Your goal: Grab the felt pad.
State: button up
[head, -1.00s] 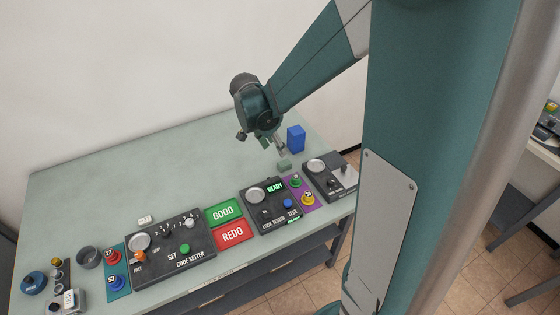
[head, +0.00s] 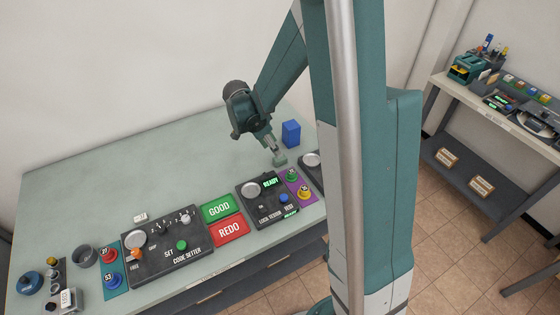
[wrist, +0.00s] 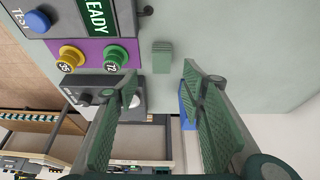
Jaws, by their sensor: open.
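The felt pad, a small grey-green block (head: 280,161), sits on the pale green table near the back of the lock tester. In the wrist view the pad (wrist: 162,57) lies just beyond the fingertips, roughly midway between them. My gripper (head: 275,149) points down at the pad in the head view and looks very close to it. In the wrist view my gripper (wrist: 158,82) is open, with nothing between its ribbed fingers. I cannot tell whether a fingertip touches the pad.
A blue block (head: 291,133) stands close behind the pad. The lock tester (head: 264,200) and a purple plate (head: 297,188) with green and yellow buttons are in front. The code setter (head: 166,245) is further left. The table's back left (head: 130,165) is clear.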

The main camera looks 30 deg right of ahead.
aim_at(280, 160)
jog(key=shift+x, duration=1.3)
jog(key=shift+f, duration=0.15)
jog(key=shift+b+x, duration=0.75)
jog(key=shift+x, duration=1.75)
jog(key=shift+w, duration=0.1)
jog(key=c, duration=0.8)
